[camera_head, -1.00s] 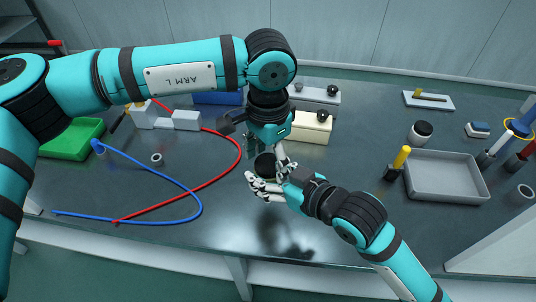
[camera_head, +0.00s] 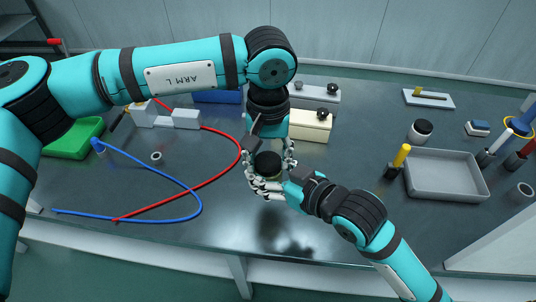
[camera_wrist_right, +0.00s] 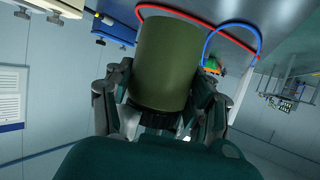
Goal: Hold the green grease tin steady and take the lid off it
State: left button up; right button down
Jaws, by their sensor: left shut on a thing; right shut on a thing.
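The green grease tin (camera_wrist_right: 165,60) fills the middle of the right wrist view, with fingers on both sides of it. In the head view only its dark round lid (camera_head: 268,163) shows clearly; the body below is mostly hidden by fingers. My right gripper (camera_head: 266,183) is shut on the tin from the front right, above the bench. My left gripper (camera_head: 269,152) comes down from behind, with its fingers on either side of the lid, shut on it. The lid appears seated on the tin; any gap is hidden.
Red (camera_head: 220,172) and blue (camera_head: 185,188) cables loop across the bench at left, near a green bin (camera_head: 75,138). A cream block (camera_head: 312,127) stands behind the grippers. A grey tray (camera_head: 445,176) lies at right.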

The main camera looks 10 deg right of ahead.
pick_arm(q)
jog(key=shift+n, duration=0.3)
jog(key=o, duration=1.3)
jog(key=shift+r, duration=0.15)
